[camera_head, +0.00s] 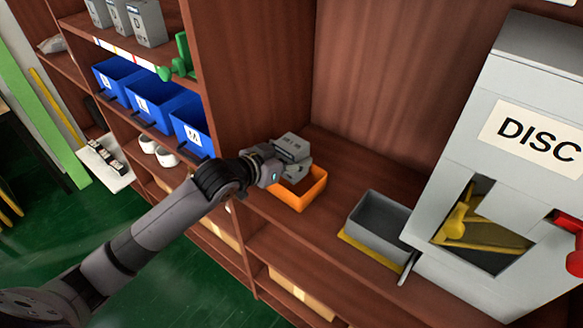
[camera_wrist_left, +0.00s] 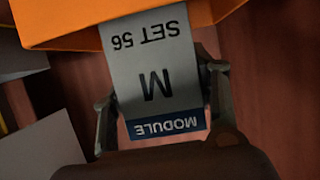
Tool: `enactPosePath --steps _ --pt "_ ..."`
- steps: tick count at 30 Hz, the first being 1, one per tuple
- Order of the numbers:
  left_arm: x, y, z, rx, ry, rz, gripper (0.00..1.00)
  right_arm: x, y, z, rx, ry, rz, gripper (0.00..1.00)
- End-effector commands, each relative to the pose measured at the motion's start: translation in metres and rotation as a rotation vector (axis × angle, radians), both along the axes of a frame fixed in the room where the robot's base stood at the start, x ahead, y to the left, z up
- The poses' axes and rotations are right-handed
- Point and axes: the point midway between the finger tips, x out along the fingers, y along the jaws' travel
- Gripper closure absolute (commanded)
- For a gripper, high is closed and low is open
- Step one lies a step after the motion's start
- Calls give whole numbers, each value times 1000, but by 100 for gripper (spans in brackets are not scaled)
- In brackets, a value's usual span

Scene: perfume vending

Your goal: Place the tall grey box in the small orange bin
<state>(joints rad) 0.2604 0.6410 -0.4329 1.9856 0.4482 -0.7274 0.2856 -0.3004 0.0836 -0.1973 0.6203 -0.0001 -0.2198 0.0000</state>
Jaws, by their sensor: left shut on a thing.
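The tall grey box (camera_wrist_left: 155,75) fills the middle of the left wrist view, with "SET 56", "M" and "MODULE" printed on it upside down. It also shows in the head view (camera_head: 292,147). My left gripper (camera_head: 280,162) is shut on it, with one finger on each side in the wrist view. The small orange bin (camera_head: 303,192) stands on the wooden shelf, right beside and below the gripper. Its orange wall (camera_wrist_left: 60,22) is at the top of the wrist view, behind the box. The box is over the bin; I cannot tell whether it touches it. My right gripper is not in view.
A grey tray (camera_head: 380,222) on a yellow base stands right of the bin, next to the grey "DISC" machine (camera_head: 500,150). Blue bins (camera_head: 160,105) and grey boxes (camera_head: 148,22) sit on shelves to the left. A wooden partition stands behind the gripper.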

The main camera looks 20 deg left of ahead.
Motion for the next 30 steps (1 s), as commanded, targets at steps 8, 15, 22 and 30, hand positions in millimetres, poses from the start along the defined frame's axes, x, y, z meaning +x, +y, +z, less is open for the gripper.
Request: enactPosePath --steps 8,15,22,30 --pt "-1 0 -38 0 2 -1 81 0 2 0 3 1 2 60" --pt "0 -1 -42 -1 -2 -1 81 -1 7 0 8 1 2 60" --pt "-1 0 -45 0 1 -1 42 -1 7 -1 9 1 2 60" --pt "-1 0 -44 0 1 -1 26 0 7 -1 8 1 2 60"
